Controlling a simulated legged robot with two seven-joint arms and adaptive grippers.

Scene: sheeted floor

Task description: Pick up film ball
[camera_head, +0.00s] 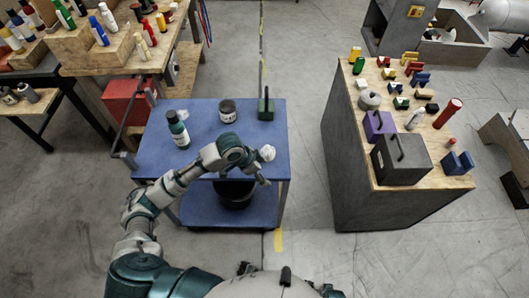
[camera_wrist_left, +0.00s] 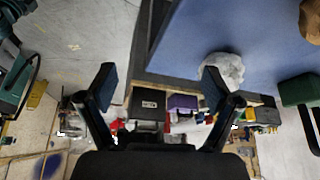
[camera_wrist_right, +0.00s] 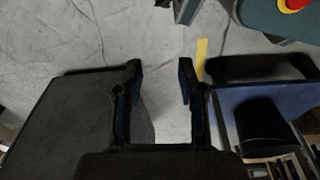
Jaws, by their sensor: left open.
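The film ball (camera_head: 267,153) is a crumpled whitish ball at the front right of the blue table's top. It also shows in the left wrist view (camera_wrist_left: 228,68), right of centre at the blue edge. My left gripper (camera_head: 260,176) is beside the ball, at the table's front edge. In the left wrist view my left gripper (camera_wrist_left: 160,73) is open, and its right finger overlaps the ball's left side. The ball is not between the fingers; whether they touch cannot be told. My right gripper (camera_wrist_right: 159,68) is open and empty over the floor.
A cabinet (camera_head: 350,165) stands right, with bare floor between.

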